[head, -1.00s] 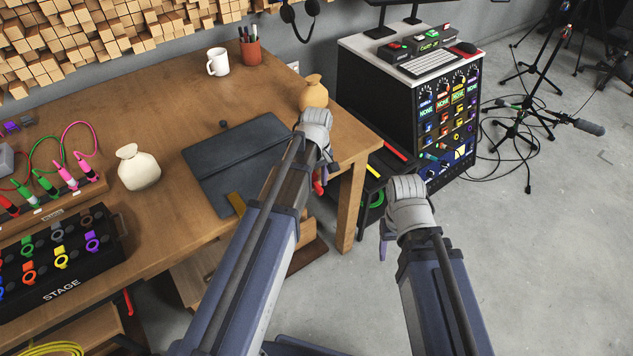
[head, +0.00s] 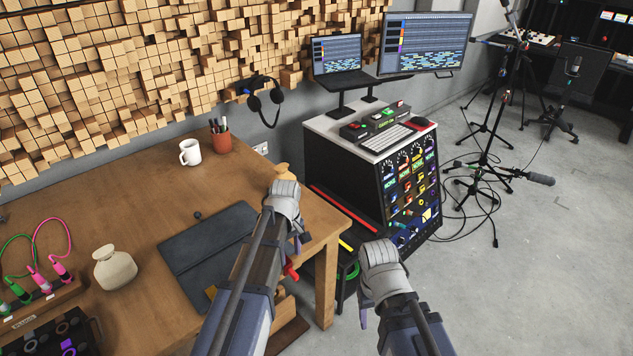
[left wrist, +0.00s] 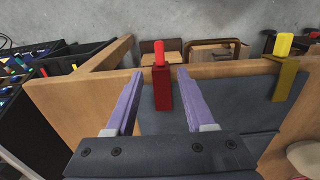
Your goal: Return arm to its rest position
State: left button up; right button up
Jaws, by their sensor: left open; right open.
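My left gripper (head: 298,242) hangs at the right edge of the wooden table in the head view, beside a small tan vase. In the left wrist view its two purple fingers (left wrist: 160,74) are apart. A red clamp-like piece (left wrist: 162,97) stands at the table edge, seen in the gap between the fingers. I cannot tell whether they touch it. It also shows in the head view (head: 290,270), just below my left gripper. My right gripper (head: 364,312) is over the floor, right of the table, pointing down. It holds nothing that I can see.
The wooden table (head: 140,190) bears a dark folder (head: 205,245), a cream vase (head: 115,268) and a white mug (head: 190,152). A yellow clamp-like piece (left wrist: 284,70) is at the edge. A black rack (head: 350,180) stands behind my grippers. Free floor (head: 540,270) lies right.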

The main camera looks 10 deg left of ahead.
pick_arm(q)
jog(key=s+d+r+m+p, duration=0.2)
jog(key=s+d+m, duration=0.4)
jog(key=s+m, duration=0.1)
jog(key=s+d+r+m+y+p, duration=0.1)
jog(key=s+d+r+m+p, duration=0.2)
jog(key=s+d+m, duration=0.3)
jog(key=s+m, duration=0.1)
jog(key=s, duration=0.2)
jog(key=shift+d, duration=0.25)
